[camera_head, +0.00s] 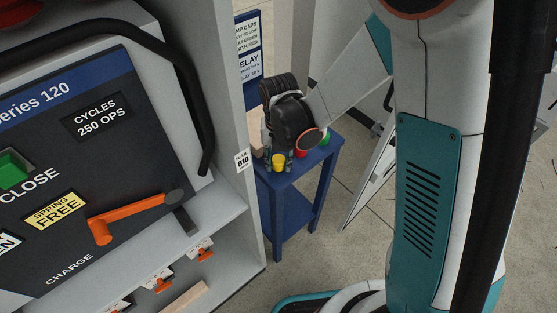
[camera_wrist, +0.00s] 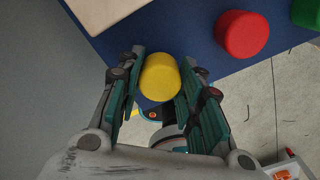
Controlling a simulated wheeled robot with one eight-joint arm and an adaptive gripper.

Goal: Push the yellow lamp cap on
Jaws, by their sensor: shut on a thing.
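The yellow lamp cap (camera_wrist: 160,78) is a short round cylinder between my gripper's two fingers in the wrist view. My gripper (camera_wrist: 158,92) is shut on it, with a teal pad on each side. In the head view the yellow cap (camera_head: 278,161) shows at the fingertips of my gripper (camera_head: 278,158), over or at the blue table's top near its front edge. I cannot tell whether the cap still touches the table. No lamp for the cap can be made out in either view.
A red cap (camera_wrist: 242,34) and a green cap (camera_wrist: 307,12) stand on the blue table (camera_head: 290,180). A pale block (camera_wrist: 105,10) lies on it too. The grey cabinet wall (camera_head: 225,100) is close on the left. A sign (camera_head: 248,45) is behind.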

